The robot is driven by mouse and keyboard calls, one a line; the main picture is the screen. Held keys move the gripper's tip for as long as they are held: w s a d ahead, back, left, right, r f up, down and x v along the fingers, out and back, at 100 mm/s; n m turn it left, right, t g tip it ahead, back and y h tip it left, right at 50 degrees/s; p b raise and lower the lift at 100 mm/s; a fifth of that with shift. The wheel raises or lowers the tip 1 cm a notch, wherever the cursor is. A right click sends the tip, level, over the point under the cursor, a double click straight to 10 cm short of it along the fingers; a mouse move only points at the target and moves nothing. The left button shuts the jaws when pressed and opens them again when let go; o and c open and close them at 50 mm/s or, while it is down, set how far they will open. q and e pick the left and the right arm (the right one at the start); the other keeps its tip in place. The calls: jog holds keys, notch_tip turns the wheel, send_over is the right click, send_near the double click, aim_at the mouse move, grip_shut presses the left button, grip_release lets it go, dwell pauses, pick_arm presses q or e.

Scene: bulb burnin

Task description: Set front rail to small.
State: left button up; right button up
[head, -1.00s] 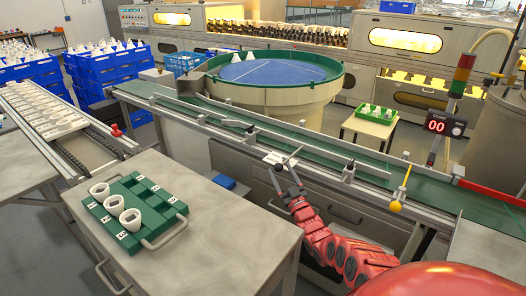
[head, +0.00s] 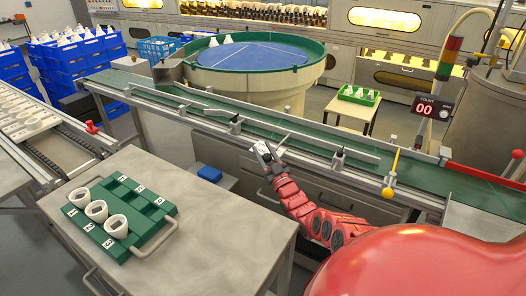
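The front rail (head: 358,156) is a thin grey bar along the near side of the green conveyor belt. Grey posts (head: 339,158) stand along it. A small pale plate with a thin lever sits at the conveyor's near edge. My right gripper (head: 265,152) is at this plate, with its fingers beside or over it and partly hiding it. I cannot tell whether the fingers touch the lever or are closed on it. Any markings on the plate are too small to read. My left gripper is out of view.
A yellow-knobbed lever (head: 388,192) stands right of my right arm. A grey table (head: 200,210) at front left bears a green tray (head: 150,217) with white rings. A large round blue-topped feeder (head: 255,60) stands behind the conveyor. A counter display (head: 434,107) reads 00.

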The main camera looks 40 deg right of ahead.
jog(key=shift+a, duration=0.1)
grip_shut()
jog(key=shift+f, duration=0.1)
jog(key=shift+f, duration=0.1)
dwell(0.6)
